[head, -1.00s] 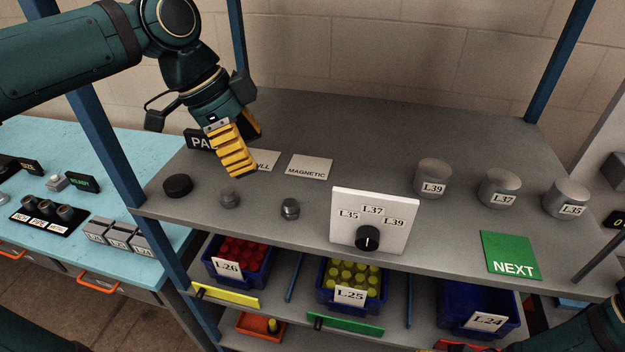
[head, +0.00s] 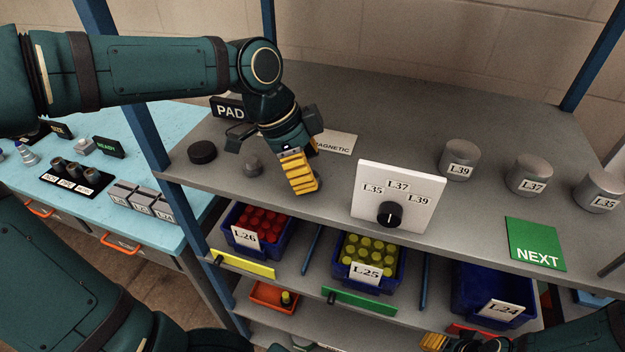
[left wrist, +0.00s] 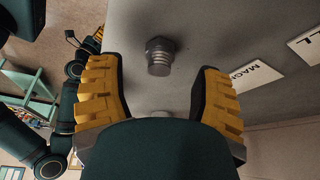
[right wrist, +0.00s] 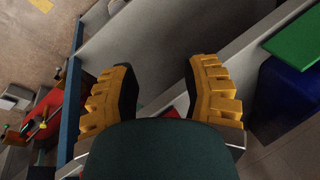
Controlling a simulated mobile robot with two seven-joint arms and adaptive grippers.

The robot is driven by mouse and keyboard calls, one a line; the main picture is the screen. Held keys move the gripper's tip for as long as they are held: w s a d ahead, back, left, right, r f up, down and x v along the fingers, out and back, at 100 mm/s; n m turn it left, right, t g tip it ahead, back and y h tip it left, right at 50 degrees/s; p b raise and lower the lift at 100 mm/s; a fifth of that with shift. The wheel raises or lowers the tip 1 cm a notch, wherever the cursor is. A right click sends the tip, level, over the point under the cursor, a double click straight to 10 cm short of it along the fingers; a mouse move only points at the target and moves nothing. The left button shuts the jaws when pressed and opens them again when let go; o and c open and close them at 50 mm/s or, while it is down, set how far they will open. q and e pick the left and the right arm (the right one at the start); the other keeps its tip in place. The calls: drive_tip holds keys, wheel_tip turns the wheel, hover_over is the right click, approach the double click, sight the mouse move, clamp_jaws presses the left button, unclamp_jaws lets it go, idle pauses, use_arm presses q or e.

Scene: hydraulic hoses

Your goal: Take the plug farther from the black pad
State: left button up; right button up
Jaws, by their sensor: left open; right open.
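The black pad (head: 202,151) is a dark disc at the left of the grey shelf top, by the PAD sign. The nearer grey plug (head: 253,166) stands just right of it. The farther plug (left wrist: 160,57) shows in the left wrist view as a grey metal hex-headed fitting with a threaded end. It lies between the finger lines, ahead of the fingers and apart from them. In the head view my left gripper (head: 304,184) hides it. The left gripper is open and empty, pointing down at the shelf. My right gripper (right wrist: 160,85) is open and empty, low at the front right.
A white dial panel (head: 376,192) stands right of the left gripper. Grey cylinders (head: 529,176) and a green NEXT plate (head: 536,243) are farther right. The MAGNETIC label (head: 336,143) lies behind the gripper. Bins of red and yellow parts (head: 368,255) sit below.

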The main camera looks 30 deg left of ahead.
use_arm(q)
drive_tip(key=shift+x, duration=1.1)
clamp_jaws()
